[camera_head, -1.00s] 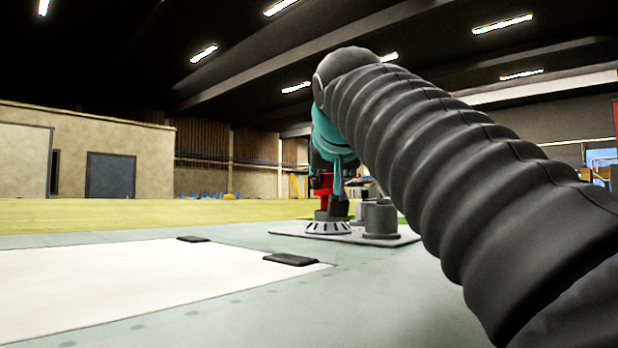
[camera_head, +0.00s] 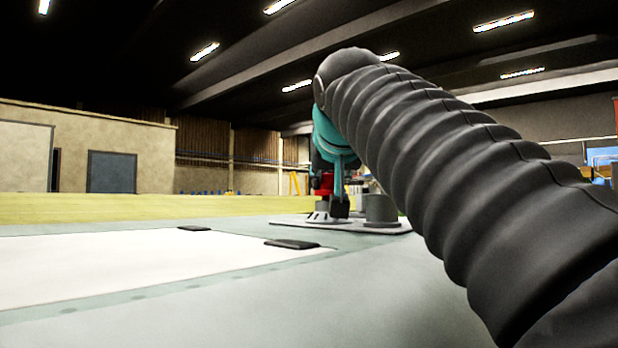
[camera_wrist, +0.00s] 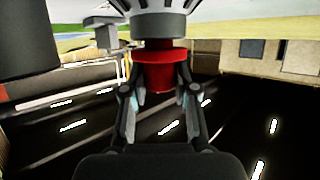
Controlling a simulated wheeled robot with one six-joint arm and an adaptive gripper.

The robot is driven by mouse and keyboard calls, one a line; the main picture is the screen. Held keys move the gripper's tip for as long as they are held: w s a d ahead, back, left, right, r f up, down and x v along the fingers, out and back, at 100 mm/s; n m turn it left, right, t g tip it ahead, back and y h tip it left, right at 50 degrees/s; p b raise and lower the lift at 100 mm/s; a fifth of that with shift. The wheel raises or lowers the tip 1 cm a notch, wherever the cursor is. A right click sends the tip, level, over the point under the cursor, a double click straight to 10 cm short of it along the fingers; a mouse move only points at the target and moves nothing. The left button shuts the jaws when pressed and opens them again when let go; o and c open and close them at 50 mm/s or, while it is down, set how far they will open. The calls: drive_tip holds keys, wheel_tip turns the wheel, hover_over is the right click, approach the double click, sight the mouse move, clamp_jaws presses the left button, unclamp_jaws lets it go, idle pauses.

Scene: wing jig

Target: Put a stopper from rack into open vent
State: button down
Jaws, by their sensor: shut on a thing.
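The wrist view is upside down. The stopper's narrower end meets the middle of a grey slotted vent (camera_wrist: 150,24); how deep it sits is hidden. In the head view the red stopper (camera_head: 323,184) is right above the slotted vent (camera_head: 322,217), partly hidden by my dark finger. My teal wrist and ribbed black arm come in from the right. No rack can be made out.
The vent stands on a thin grey plate (camera_head: 285,220). A plain grey cylinder (camera_head: 381,209) stands on it just right of the vent. A white panel (camera_head: 130,262) with dark flat pads (camera_head: 291,244) lies at front left. The surface in front is clear.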

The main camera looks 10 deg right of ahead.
drive_tip(key=shift+f, duration=0.2)
drive_tip(key=c, duration=0.8)
unclamp_jaws()
drive_tip(key=shift+s, duration=0.1)
drive_tip(key=v, duration=1.2)
drive_tip(key=x, duration=1.2)
drive_tip(key=shift+r, duration=0.2)
